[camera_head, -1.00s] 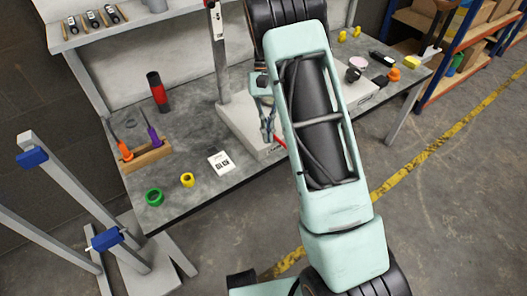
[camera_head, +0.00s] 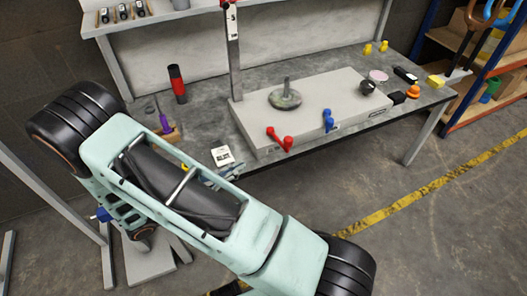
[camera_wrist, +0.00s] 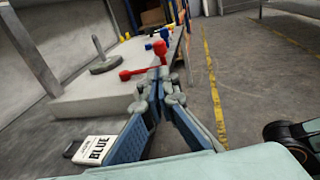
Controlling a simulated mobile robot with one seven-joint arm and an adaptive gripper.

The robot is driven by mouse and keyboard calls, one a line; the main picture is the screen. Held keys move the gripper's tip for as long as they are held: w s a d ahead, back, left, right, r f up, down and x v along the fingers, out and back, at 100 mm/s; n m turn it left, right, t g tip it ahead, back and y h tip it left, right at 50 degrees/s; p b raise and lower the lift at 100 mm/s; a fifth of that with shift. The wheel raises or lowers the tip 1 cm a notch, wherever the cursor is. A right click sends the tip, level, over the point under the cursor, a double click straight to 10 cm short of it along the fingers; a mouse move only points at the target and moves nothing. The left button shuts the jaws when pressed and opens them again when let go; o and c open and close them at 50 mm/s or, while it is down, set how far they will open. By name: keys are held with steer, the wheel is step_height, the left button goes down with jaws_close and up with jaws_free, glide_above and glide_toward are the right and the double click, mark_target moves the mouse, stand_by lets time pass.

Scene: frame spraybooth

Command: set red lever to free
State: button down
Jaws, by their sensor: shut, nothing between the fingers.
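The red lever (camera_head: 279,139) is on the front left of a pale grey panel box (camera_head: 340,92) on the bench. Its round knob points toward the front right. The red lever (camera_wrist: 143,71) also shows in the wrist view, just beyond and left of my fingertips. My gripper (camera_head: 234,172) is partly hidden behind my arm, left and in front of the red lever in the head view. In the wrist view my gripper (camera_wrist: 163,77) is shut and empty, its tips seemingly apart from the lever. Any label for the free position is unreadable.
A blue lever (camera_head: 328,120) stands right of the red one. A round disc with a post (camera_head: 285,98) sits on the box. Open floor lies in front.

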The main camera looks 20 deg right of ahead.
mark_target(285, 144)
steer(key=b+x, duration=0.2)
steer(key=x, duration=1.2)
steer(key=shift+a+b, duration=0.1)
steer(key=shift+b, duration=0.2)
steer(key=shift+t, duration=0.3)
